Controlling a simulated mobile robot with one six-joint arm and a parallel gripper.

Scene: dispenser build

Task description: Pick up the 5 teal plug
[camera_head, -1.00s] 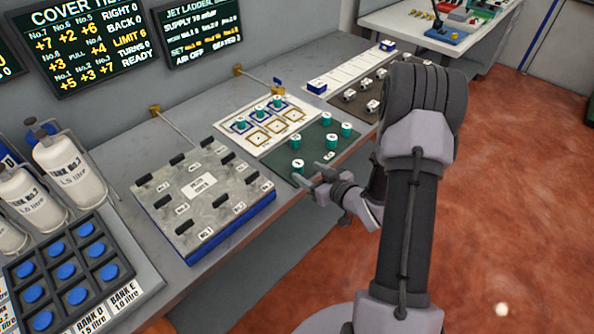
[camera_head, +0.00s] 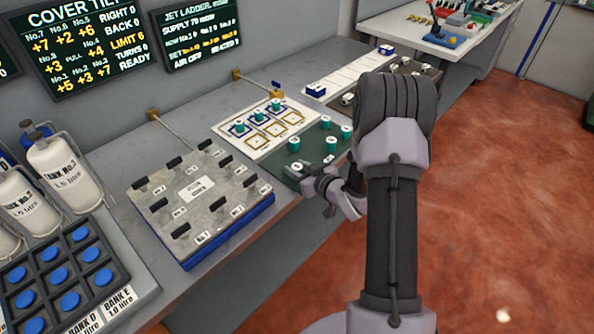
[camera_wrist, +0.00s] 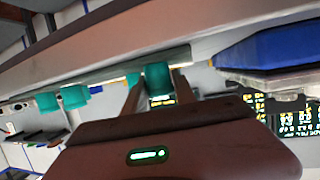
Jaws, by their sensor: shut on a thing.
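My gripper (camera_head: 305,180) is low at the front edge of the green mat (camera_head: 275,160), beside the front teal plug (camera_head: 297,167). In the wrist view my gripper (camera_wrist: 157,85) has its two fingers on either side of a teal plug (camera_wrist: 158,77), shut on it. The wrist picture is upside down, and the plug appears at or very near the mat; I cannot tell if it is clear of it. Its number is not readable. Other teal plugs (camera_head: 294,144) stand upright on the mat behind, and several show in the wrist view (camera_wrist: 75,96).
A white board (camera_head: 262,128) behind the mat has teal plugs in its back row and empty front squares. A grey plate with black clips (camera_head: 195,192) on a blue base stands left. A white strip (camera_head: 345,80) lies beyond the mat. Open floor is at right.

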